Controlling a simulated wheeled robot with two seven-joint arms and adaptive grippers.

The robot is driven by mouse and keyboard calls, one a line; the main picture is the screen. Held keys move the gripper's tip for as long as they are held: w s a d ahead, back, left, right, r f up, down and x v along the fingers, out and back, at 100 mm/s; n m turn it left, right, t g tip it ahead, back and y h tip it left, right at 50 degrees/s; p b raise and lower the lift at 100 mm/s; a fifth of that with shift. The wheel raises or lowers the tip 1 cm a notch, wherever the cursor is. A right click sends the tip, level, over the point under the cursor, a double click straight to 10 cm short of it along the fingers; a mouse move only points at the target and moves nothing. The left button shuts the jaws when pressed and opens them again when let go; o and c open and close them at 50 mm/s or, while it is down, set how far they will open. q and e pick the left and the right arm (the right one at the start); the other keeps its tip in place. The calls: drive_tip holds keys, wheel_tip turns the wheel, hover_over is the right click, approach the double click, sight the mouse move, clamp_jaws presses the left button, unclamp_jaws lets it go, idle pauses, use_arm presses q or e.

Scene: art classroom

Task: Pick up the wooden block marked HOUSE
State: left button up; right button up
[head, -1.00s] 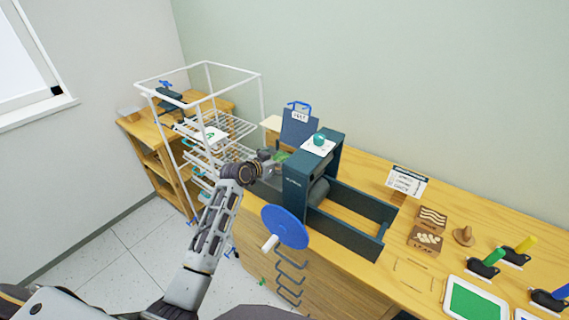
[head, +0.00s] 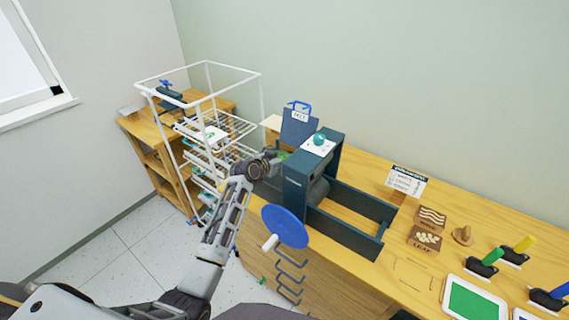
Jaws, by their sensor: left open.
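I cannot make out a block marked HOUSE in the head view. Two wooden blocks lie on the table right of the press: one with a wavy pattern (head: 432,217) and one that seems to read LEAF (head: 424,239). My left gripper (head: 276,156) is open, at the left side of the dark press, in front of the blue bag. The gripper is small and partly merges with the press, so I cannot tell what lies between or behind its fingers. My right gripper is out of view.
The dark press (head: 296,185) with its blue wheel (head: 285,226) stands right of my left arm. A white wire drying rack (head: 263,95) stands to the left. Ink trays (head: 474,303) and coloured-handled tools (head: 487,262) are at the right.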

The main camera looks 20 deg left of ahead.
use_arm(q)
drive_tip(key=c, duration=0.9)
drive_tip(key=shift+r, duration=0.1)
drive_tip(key=shift+r, duration=4.95)
